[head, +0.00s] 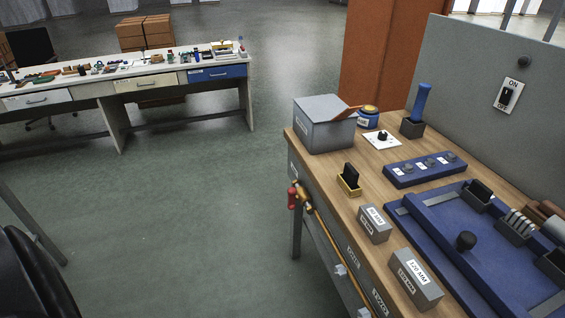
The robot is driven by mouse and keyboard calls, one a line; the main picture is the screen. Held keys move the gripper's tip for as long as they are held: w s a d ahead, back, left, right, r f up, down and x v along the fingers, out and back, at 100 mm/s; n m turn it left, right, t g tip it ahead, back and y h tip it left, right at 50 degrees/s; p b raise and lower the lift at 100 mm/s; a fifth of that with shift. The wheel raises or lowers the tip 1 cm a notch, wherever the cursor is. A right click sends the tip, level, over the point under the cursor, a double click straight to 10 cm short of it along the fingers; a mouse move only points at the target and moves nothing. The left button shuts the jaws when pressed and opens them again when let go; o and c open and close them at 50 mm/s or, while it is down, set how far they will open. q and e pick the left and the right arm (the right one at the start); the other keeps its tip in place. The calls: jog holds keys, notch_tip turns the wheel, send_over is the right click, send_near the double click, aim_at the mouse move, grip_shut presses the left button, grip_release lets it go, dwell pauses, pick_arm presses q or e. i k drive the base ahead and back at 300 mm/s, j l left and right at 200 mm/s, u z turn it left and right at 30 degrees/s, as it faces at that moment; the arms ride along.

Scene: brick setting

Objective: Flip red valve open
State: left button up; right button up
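A small red valve handle (293,198) shows at the left side of the wooden workbench (333,200). It sits at the upper end of a brass-coloured pipe (322,226) that slants down along the bench's side. The handle is small here, and I cannot tell its exact turn position. Neither of my grippers is in view, and nothing touches the valve.
The bench holds a grey box (324,132), a blue switch panel (425,169), grey labelled blocks (415,280) and a blue fixture (450,235) with a black knob. A long table (120,75) with tools stands at the back left. Green floor (190,210) between is clear.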

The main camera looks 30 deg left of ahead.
aim_at(291, 192)
jog(key=u, duration=1.05)
jog(key=i+j, duration=0.45)
jog(key=j, duration=0.25)
